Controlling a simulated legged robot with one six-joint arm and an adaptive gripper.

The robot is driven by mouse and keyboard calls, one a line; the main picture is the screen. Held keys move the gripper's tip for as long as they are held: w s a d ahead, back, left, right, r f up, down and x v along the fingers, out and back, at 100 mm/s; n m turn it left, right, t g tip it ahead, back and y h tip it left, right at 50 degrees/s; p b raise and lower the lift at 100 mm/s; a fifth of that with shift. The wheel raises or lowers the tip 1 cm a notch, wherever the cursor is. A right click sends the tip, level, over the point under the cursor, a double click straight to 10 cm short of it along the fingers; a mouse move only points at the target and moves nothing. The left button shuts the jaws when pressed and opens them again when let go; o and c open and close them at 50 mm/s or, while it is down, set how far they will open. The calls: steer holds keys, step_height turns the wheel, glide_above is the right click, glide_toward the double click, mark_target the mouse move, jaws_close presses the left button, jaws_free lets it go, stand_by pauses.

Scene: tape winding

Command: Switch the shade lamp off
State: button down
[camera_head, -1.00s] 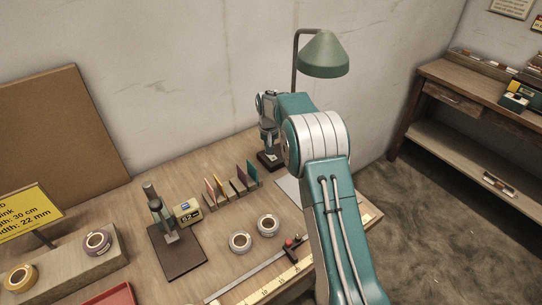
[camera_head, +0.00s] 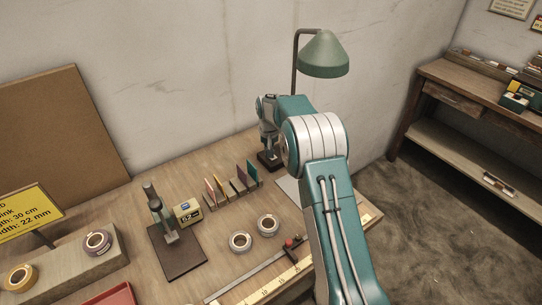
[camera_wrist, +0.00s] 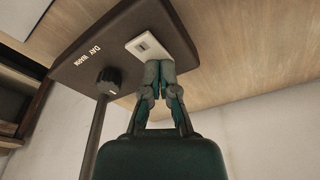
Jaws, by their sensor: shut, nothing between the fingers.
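The shade lamp has a green shade (camera_head: 323,57) on a dark bent pole, at the back of the bench. Its dark base (camera_wrist: 85,58) fills the upper left of the wrist view, appearing upside down. In the head view my gripper (camera_head: 270,152) points down over the base. I cannot tell whether the lamp is lit.
Two tape rolls (camera_head: 254,233), a row of coloured cards (camera_head: 232,186) and a dark stand (camera_head: 178,255) sit on the bench left of my arm. A ruler (camera_head: 265,287) lies at the front. A wooden side table (camera_head: 470,125) stands at right.

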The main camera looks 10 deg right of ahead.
steer(key=shift+r, duration=3.5)
steer(key=shift+s, duration=0.1)
